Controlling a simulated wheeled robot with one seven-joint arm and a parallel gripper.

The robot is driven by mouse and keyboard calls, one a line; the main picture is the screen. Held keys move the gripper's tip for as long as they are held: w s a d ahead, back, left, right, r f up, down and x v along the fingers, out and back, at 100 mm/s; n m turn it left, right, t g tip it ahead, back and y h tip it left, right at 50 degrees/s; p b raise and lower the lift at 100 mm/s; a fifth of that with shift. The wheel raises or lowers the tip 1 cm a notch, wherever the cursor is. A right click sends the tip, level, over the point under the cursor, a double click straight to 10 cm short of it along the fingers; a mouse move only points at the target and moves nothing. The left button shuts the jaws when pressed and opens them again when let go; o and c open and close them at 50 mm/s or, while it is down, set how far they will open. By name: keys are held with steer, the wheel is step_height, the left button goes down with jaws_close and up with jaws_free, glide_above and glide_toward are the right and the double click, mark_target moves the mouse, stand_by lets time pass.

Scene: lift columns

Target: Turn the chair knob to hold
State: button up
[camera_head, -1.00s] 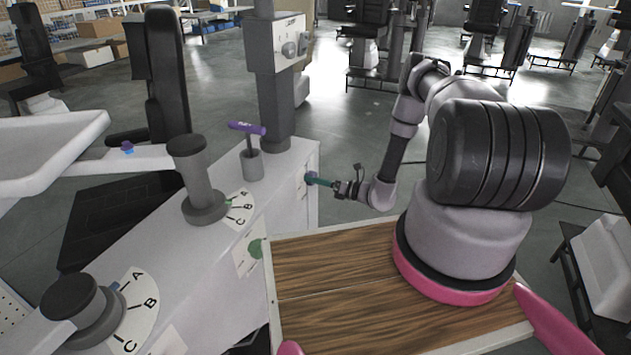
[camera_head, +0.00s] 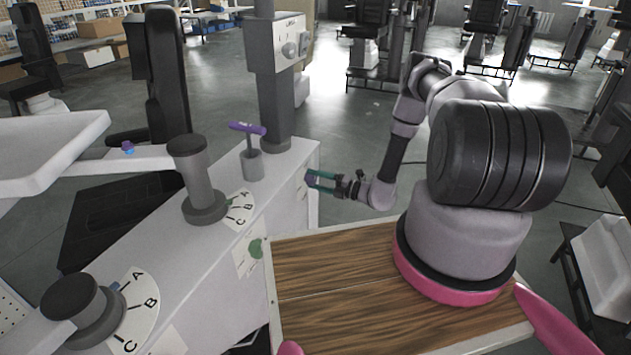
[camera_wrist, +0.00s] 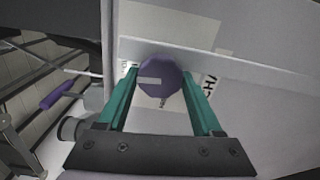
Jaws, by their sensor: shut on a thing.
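The chair knob (camera_wrist: 160,76) is a round purple knob with a pale pointer mark toward its left in the wrist view. It is on a light panel. My gripper (camera_wrist: 160,88) has its two teal fingers on either side of the knob, shut on it. In the head view my gripper (camera_head: 313,179) reaches left to the side face of the white cabinet (camera_head: 222,262), with its fingers one above the other. The knob is hardly visible there. Dark lettering shows beside the knob in the wrist view, partly hidden by the fingers; I cannot read it whole.
A purple-handled lever (camera_head: 247,129) stands on the cabinet top, with a grey column (camera_head: 276,100) behind it. Two grey dials with A, B, C scales sit nearer. A green round knob (camera_head: 256,248) is on the cabinet side.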

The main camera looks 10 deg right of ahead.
steer(key=shift+d+m, duration=0.1)
steer(key=shift+m, duration=0.5)
steer(key=o, duration=1.3)
steer(key=v, duration=1)
steer(key=shift+s+d, duration=0.25)
steer(key=shift+d, duration=0.05)
